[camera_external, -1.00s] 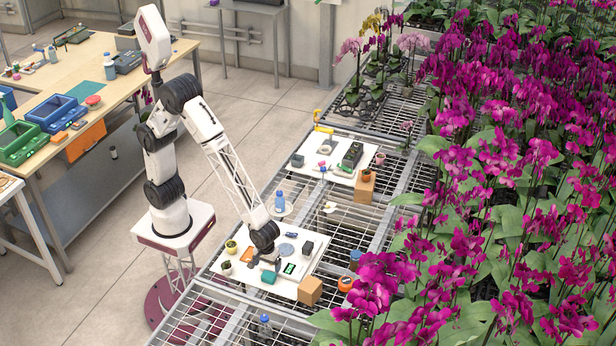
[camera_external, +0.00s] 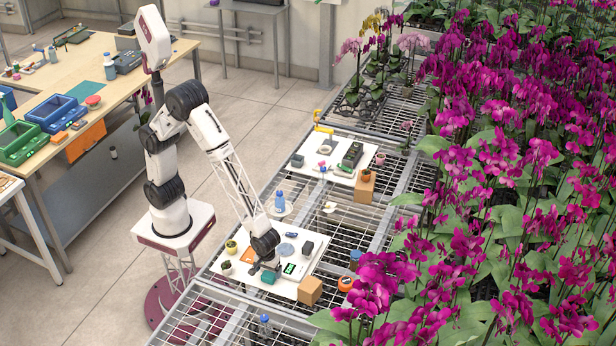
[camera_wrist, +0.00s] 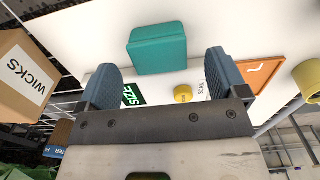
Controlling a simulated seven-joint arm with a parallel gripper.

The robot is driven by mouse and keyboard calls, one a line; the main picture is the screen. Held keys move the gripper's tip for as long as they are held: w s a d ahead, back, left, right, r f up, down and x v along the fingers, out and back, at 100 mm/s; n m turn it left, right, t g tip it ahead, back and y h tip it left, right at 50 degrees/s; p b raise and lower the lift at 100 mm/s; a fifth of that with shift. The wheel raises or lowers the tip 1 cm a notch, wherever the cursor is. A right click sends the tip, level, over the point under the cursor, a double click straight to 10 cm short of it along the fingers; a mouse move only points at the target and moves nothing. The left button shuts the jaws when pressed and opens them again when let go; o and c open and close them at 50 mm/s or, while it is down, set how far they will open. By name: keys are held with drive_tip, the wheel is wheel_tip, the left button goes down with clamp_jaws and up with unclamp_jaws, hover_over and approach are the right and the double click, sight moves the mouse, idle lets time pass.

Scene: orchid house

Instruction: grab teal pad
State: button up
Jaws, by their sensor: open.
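The teal pad (camera_wrist: 157,47) is a block with rounded corners on the white board (camera_wrist: 225,25). In the wrist view it lies just beyond my gripper (camera_wrist: 163,78), roughly centred between the two blue-grey fingers, which are apart and empty. In the external view the teal pad (camera_external: 268,277) sits near the front edge of the board, and my gripper (camera_external: 262,267) is low over the board close beside it. Contact between the fingers and the pad cannot be told.
A cardboard box (camera_external: 310,291) marked WICKS stands on the board's right.

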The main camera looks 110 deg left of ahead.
sight(268, 275)
drive_tip(key=shift+f, duration=1.9)
drive_tip(key=c, duration=1)
